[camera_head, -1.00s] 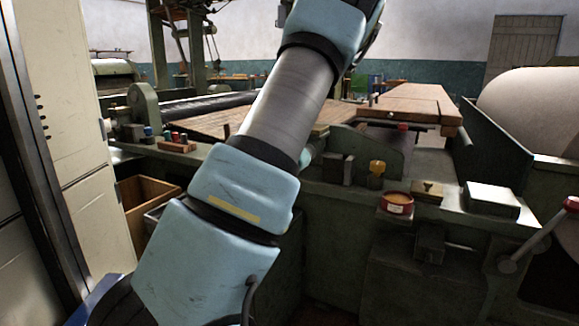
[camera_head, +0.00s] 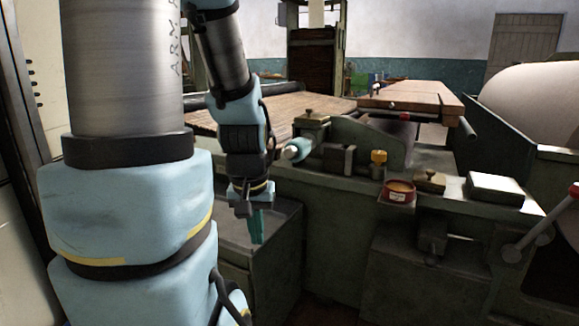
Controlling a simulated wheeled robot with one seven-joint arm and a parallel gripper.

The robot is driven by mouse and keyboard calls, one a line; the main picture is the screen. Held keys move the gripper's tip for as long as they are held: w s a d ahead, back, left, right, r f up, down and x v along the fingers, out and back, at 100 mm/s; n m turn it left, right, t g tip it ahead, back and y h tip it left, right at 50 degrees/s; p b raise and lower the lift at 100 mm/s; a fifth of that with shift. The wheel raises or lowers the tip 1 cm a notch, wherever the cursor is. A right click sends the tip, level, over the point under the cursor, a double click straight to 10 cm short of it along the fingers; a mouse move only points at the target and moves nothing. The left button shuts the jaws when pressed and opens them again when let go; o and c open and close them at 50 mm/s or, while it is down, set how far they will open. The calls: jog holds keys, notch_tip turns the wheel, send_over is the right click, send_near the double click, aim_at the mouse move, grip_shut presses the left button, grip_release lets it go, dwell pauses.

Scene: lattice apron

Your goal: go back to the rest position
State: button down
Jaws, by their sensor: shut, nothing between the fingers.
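My gripper (camera_head: 256,228) shows left of centre in the head view, at the end of my blue and grey arm. It points down, and its teal fingers are shut with nothing between them. It hangs in front of the green machine bench (camera_head: 330,192), over a dark box-like part (camera_head: 275,280). My own upper arm fills the left of the view and hides what lies behind it.
On the bench ledge stand a red round tin (camera_head: 399,191), a yellow-topped piece (camera_head: 378,160), a small block (camera_head: 430,181) and a pale grey box (camera_head: 494,187). A red-knobbed lever (camera_head: 540,234) juts out at the right. A large pale roll (camera_head: 535,108) lies behind.

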notch_tip(320, 180, down, 7)
jog(key=s+b, duration=0.1)
jog(key=b, duration=0.5)
jog(key=w+p+v, duration=0.3)
jog(key=p+v, duration=1.1)
jog(key=p, duration=0.1)
jog(key=w+r+p+v, duration=0.1)
jog(key=w+p+v, duration=0.2)
jog(key=p+v, duration=1.1)
jog(key=shift+d+r+g+p, duration=0.3)
jog(key=shift+r+g+p, duration=0.1)
jog(key=shift+r+p, duration=0.05)
jog(key=shift+s, duration=0.15)
